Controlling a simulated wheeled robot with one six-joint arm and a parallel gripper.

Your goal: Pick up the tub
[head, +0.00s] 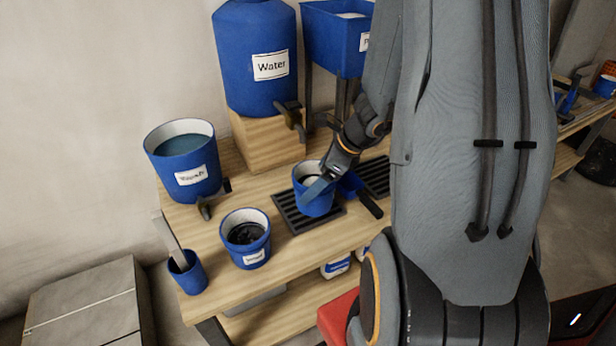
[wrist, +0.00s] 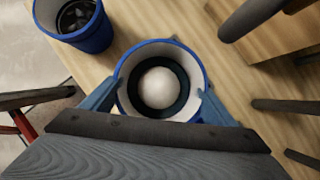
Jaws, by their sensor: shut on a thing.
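The tub (head: 314,199) is a small blue cup-shaped container with a pale inside. In the head view it is at a black slatted grate on the wooden bench. In the wrist view the tub (wrist: 126,68) is seen from above, with a dark ring and a round whitish middle inside. My gripper (head: 322,182) is shut on the tub, with one finger on each side of its rim in the wrist view (wrist: 160,108). I cannot tell whether the tub's base touches the grate.
A blue water container (head: 255,60) with a tap stands on a wooden block behind. A labelled blue bucket (head: 185,170) is at the left. A second grate (head: 376,176) lies right.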

